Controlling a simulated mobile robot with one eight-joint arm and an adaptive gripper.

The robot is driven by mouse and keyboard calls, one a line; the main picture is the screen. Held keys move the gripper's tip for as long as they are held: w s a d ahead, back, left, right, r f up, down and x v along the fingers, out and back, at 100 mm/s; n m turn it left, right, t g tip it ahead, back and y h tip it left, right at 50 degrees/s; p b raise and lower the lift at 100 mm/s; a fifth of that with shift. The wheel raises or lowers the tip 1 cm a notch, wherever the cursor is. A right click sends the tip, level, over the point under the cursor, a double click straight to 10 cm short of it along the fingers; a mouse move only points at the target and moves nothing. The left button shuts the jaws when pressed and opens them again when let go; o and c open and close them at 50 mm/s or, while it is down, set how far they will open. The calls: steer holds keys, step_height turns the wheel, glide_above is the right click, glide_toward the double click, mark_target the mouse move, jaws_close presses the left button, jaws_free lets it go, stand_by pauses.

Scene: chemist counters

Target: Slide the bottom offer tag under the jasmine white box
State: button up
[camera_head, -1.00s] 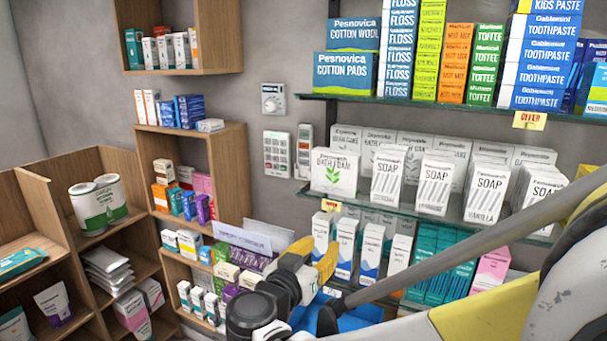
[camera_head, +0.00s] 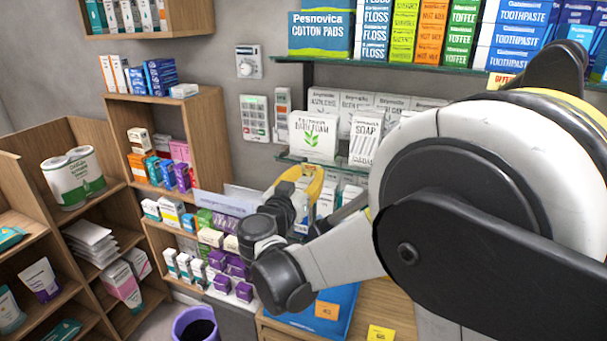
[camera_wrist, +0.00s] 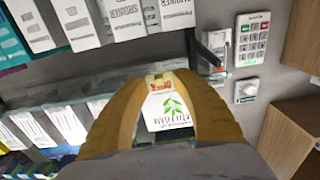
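The bottom offer tag (camera_wrist: 158,83), small and yellowish with red print, shows in the wrist view on the shelf edge, right between my yellow fingertips (camera_wrist: 166,76). In the head view my gripper (camera_head: 308,174) covers that tag. Whether the fingers pinch the tag or stand around it, I cannot tell. A white bath foam box with a green leaf (camera_head: 314,135) stands on the shelf just above; it shows upside down between my fingers in the wrist view (camera_wrist: 166,110). White soap boxes (camera_head: 366,142) stand beside it. I cannot read the word jasmine on any box.
Another offer tag (camera_head: 500,80) hangs on the upper shelf edge, partly behind my arm. My arm hides much of the right shelves. A keypad (camera_head: 254,118) is on the wall. A purple bin (camera_head: 195,325) and a wooden counter (camera_head: 375,305) are below.

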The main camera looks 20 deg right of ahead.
jaws_close()
steer(key=s+d, duration=1.3)
steer(key=d, duration=0.5)
steer(key=shift+s, duration=0.15)
steer(key=shift+d, duration=0.1)
jaws_free()
